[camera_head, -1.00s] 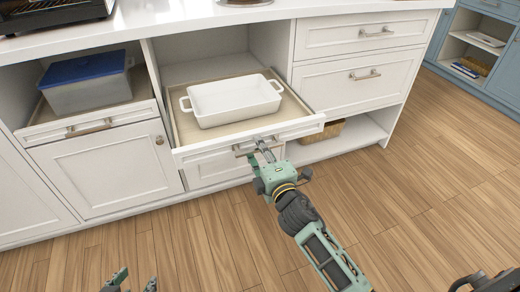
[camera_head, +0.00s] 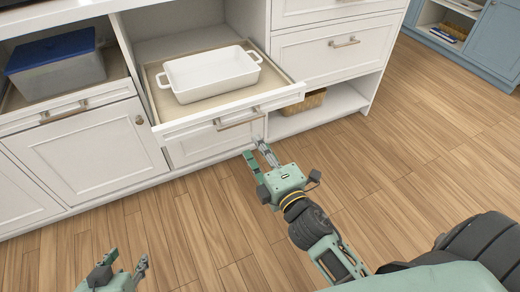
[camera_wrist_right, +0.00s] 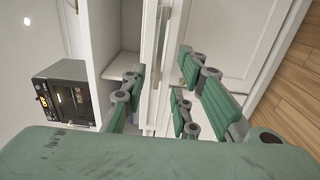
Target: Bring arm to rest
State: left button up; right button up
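My right gripper (camera_head: 255,150) is in front of the pulled-out drawer, just below its bar handle (camera_head: 240,121) and apart from it. Its fingers are spread and empty; the right wrist view also shows the finger pads (camera_wrist_right: 160,95) apart, with nothing between them. My left gripper (camera_head: 124,264) is low at the bottom left edge, fingers apart and empty, over the floor. Most of the left arm is out of view.
The open drawer (camera_head: 283,101) holds a white baking dish (camera_head: 212,72). A blue-lidded bin (camera_head: 58,72) stands left of it. A basket (camera_head: 312,99) is on the lower shelf. A black appliance (camera_wrist_right: 68,92) shows in the wrist view. The wooden floor (camera_head: 400,165) is clear.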

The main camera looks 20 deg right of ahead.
jog(key=shift+s, duration=0.15)
dwell(0.4)
